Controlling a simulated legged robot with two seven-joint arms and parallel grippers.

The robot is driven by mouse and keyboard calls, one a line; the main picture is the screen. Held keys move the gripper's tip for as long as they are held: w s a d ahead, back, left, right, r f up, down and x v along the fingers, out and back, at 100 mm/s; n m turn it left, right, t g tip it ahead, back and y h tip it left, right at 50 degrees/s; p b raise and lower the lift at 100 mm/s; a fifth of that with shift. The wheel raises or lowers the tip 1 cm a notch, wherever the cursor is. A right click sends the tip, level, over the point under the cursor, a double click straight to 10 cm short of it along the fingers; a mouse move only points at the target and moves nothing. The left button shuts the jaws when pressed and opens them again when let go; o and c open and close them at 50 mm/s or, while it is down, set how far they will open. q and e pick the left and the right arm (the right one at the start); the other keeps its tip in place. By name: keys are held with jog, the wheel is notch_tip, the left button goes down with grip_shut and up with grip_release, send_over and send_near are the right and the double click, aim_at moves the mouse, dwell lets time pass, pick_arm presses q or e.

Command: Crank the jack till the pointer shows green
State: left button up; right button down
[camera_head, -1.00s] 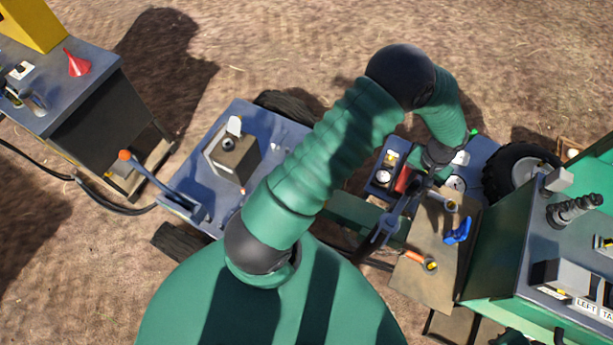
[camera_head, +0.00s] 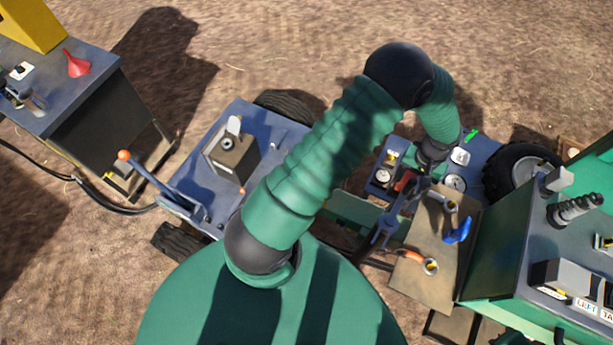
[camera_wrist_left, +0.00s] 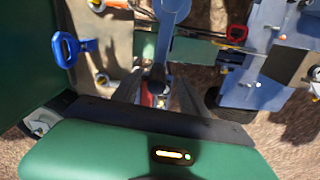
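The blue jack (camera_head: 386,232) stands at the hitch between the two vehicles, and its blue post (camera_wrist_left: 172,25) shows in the left wrist view. My left gripper (camera_head: 422,182) is above and beside the jack, partly hidden by my wrist. In the left wrist view, its fingers (camera_wrist_left: 158,78) are apart, with a dark part between them and something red behind. I cannot tell whether they clamp it. A round white dial (camera_head: 456,183) and a smaller dial (camera_head: 383,176) are near the gripper. No pointer or green mark can be read on them. My right gripper is out of view.
A brown board with a blue handle (camera_head: 458,231) and an orange handle (camera_head: 402,253) lies right of the jack. A black wheel (camera_head: 512,170) and a green machine with a knob (camera_head: 575,208) stand further right. A trailer with an orange-tipped lever (camera_head: 150,178) is left.

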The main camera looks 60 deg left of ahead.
pick_arm(q)
jog(key=shift+w, duration=0.15)
jog(key=shift+d+r, duration=0.15)
jog(key=shift+r, duration=0.1)
jog(key=r+p, duration=0.3)
jog(key=shift+a+r, duration=0.2)
jog(key=shift+r, duration=0.1)
notch_tip(320, 180, up, 5)
jog(key=p, duration=0.3)
jog(key=shift+d+r+p, duration=0.1)
jog(key=shift+r+p, duration=0.1)
jog(key=shift+p, duration=0.2)
jog(key=shift+f, duration=0.1)
